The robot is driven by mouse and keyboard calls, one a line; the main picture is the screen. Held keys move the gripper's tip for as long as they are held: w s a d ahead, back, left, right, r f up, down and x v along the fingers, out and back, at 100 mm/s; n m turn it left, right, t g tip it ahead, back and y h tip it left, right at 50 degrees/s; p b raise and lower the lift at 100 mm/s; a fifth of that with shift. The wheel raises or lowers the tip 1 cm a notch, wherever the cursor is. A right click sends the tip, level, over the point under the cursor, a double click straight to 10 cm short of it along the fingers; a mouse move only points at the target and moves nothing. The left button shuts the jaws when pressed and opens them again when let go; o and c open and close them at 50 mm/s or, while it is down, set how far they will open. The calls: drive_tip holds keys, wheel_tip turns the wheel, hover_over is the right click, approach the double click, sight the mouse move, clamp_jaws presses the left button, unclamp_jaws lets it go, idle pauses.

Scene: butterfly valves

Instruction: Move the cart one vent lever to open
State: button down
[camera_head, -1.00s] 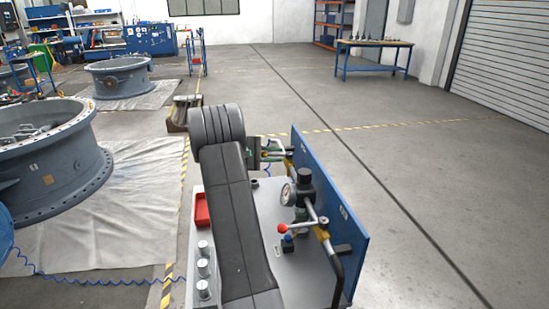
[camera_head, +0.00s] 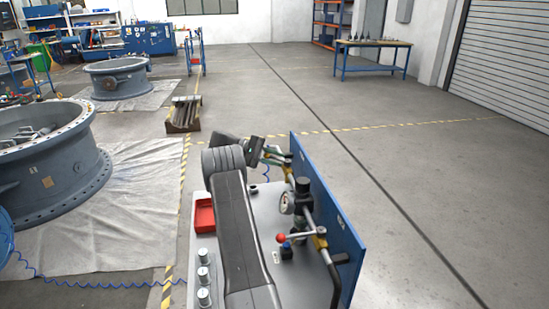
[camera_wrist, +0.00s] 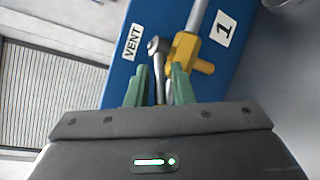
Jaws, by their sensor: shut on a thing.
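Cart one's blue panel (camera_wrist: 118,78) carries a VENT label (camera_wrist: 132,42) and a plate marked 1 (camera_wrist: 223,28) in the wrist view. The vent lever (camera_wrist: 159,82) is a slim metal handle with a rounded silver head, beside a yellow valve body (camera_wrist: 187,48). My gripper (camera_wrist: 158,88) has green fingers on either side of the lever and is shut on it. The lever's lower end is hidden by the gripper body. In the head view my gripper (camera_head: 268,151) is at the panel's far end, and the lever is too small to make out.
The cart top (camera_head: 262,212) bears a red tray (camera_head: 203,216), a pressure gauge (camera_head: 287,203) and a red-knobbed lever (camera_head: 281,238) close to my arm. Large grey valve rings (camera_head: 50,160) stand at the left. The floor right of the panel is clear.

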idle(0.5)
drive_tip(key=c, duration=1.5)
unclamp_jaws()
drive_tip(key=shift+w, duration=0.1)
wheel_tip(320, 180, up, 8)
drive_tip(key=p, duration=0.6)
drive_tip(key=shift+r, duration=0.15)
drive_tip(key=shift+r+p, duration=0.35)
drive_tip(key=shift+p, duration=0.05)
drive_tip(key=shift+d+r+p, duration=0.1)
drive_tip(key=shift+r+p, duration=0.2)
drive_tip(key=shift+r, duration=0.25)
drive_tip(key=shift+f, duration=0.1)
